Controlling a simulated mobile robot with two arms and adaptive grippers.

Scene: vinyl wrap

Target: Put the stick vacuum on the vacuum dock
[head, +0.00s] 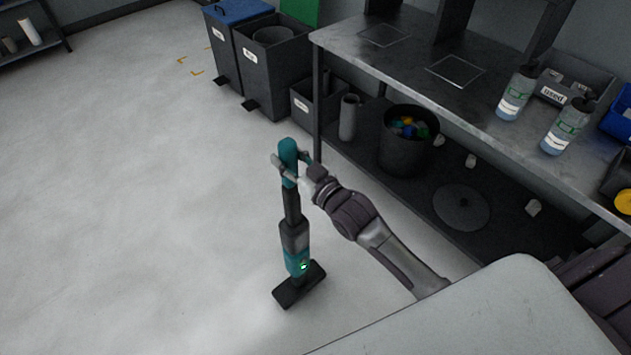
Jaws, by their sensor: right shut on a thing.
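The stick vacuum (295,237) stands nearly upright over the pale floor, with a teal handle on top, a dark tube, a teal and grey body with a small green light, and a black floor head at the bottom. My right gripper (290,163) is shut on its teal handle. Whether the floor head touches the floor I cannot tell. I cannot pick out the vacuum dock in this view. My left gripper is not in view.
A metal workbench (440,84) with bottles on top runs along the right. Its lower shelf (405,190) holds a black bucket (403,158) and a grey cylinder (348,118). Bins (272,65) stand behind. Yellow corner marks (197,73) lie on the floor; the left floor is clear.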

